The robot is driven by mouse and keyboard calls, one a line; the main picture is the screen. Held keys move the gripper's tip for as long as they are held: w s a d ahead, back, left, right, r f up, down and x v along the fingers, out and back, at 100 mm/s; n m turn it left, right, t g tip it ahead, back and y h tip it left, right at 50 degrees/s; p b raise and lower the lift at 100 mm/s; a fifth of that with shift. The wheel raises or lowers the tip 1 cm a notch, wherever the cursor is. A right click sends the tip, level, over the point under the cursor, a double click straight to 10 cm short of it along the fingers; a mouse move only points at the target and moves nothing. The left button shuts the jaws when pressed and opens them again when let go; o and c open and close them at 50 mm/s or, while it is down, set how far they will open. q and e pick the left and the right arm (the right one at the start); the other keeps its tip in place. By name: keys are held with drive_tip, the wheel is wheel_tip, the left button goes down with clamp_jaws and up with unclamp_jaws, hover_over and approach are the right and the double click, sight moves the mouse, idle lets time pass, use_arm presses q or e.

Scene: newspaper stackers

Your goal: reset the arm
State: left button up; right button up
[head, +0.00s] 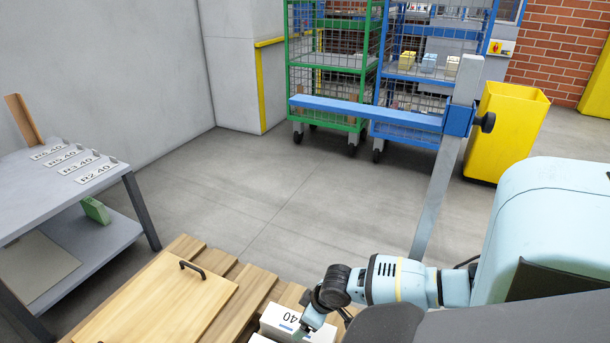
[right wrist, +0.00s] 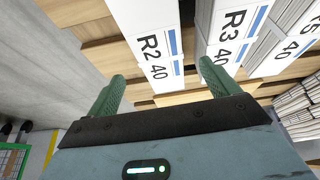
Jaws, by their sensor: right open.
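My right arm comes in from the right in the head view, and its gripper (head: 318,312) hangs low over the pallet next to a white bundle marked 40 (head: 288,320). In the right wrist view the gripper's two green fingers (right wrist: 162,72) are spread apart with nothing between them. White bundles marked R2 40 (right wrist: 150,45) and R3 40 (right wrist: 233,35) lie beyond the fingertips; I cannot tell whether the fingers touch them. My left gripper is not in view.
A wooden pallet (head: 222,265) carries a board with a handle (head: 160,305). A grey table (head: 60,195) with label cards stands left. Green (head: 335,60) and blue (head: 405,75) cage trolleys, a blue-railed post (head: 440,190) and a yellow bin (head: 505,130) stand beyond. Mid-floor is clear.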

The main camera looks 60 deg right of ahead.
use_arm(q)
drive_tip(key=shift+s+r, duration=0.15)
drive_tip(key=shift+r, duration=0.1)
use_arm(e)
drive_tip(key=shift+s+r, duration=0.15)
drive_tip(key=shift+r, duration=0.2)
